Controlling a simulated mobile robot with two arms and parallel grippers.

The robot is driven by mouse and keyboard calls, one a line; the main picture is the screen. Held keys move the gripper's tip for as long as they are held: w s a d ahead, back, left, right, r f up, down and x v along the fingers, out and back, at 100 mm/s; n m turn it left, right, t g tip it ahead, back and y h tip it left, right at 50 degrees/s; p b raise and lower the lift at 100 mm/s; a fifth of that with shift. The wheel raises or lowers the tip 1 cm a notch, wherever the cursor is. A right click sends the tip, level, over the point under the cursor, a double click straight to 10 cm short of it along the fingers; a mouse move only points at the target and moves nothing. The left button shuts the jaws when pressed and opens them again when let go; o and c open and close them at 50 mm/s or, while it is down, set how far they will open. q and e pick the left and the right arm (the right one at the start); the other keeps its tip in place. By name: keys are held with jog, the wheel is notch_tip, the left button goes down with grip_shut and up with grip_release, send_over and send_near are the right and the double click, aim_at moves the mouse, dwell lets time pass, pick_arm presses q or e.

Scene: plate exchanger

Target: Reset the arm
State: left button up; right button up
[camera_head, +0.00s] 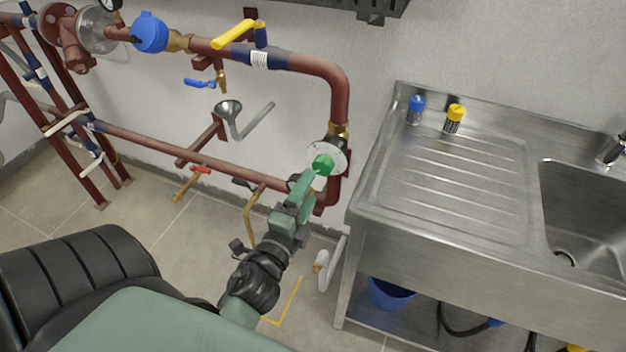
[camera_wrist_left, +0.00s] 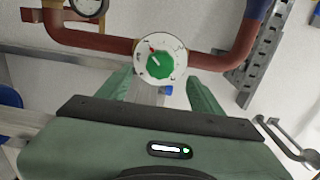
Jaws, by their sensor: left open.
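My left gripper (camera_head: 305,178) reaches in from the lower left with its green fingers pointing up at a green knob (camera_head: 323,164) on a round white dial (camera_head: 340,157). In the left wrist view, the gripper (camera_wrist_left: 161,84) is open. Its two fingers stand apart to either side, with the green knob (camera_wrist_left: 160,66) showing just beyond and between their tips. Nothing is held between them. My right gripper is not in view.
Red-brown piping (camera_head: 190,158) runs along the wall, with a yellow lever (camera_head: 237,34) and a blue lever (camera_head: 199,84). A steel sink unit (camera_head: 400,206) stands right, carrying a blue-capped bottle (camera_head: 416,110) and a yellow-capped bottle (camera_head: 454,119). A blue bucket (camera_head: 390,293) sits below.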

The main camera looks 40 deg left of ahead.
pick_arm(q)
jog(key=shift+s, duration=0.25)
dwell(0.3)
jog(key=s+d+f+n+g+h+p, duration=0.1)
jog(key=s+d+f+n+g, duration=0.15)
jog(key=f, duration=0.95)
jog(key=s+d+f+n+g+h, duration=0.2)
jog(key=s+d+f+g, duration=0.15)
jog(key=f, duration=0.85)
jog(key=s+d+f+n+g+h+p, duration=0.1)
jog(key=s+d+f+n+g, duration=0.15)
jog(key=f, duration=0.95)
jog(key=s+f+n+g, duration=0.2)
jog(key=s+f, duration=0.3)
jog(key=s, duration=0.4)
jog(key=s+a+f+n+g, duration=0.1)
jog(key=s+f+g, duration=0.2)
jog(key=s, duration=0.6)
jog(key=s+f+n+g+p, duration=0.1)
jog(key=s+f+n+g, duration=0.1)
jog(key=s+f, duration=0.5)
jog(key=shift+s+a+f+n+g, duration=0.2)
jog(key=shift+s+f+n+g, duration=0.2)
jog(key=shift+s, duration=0.5)
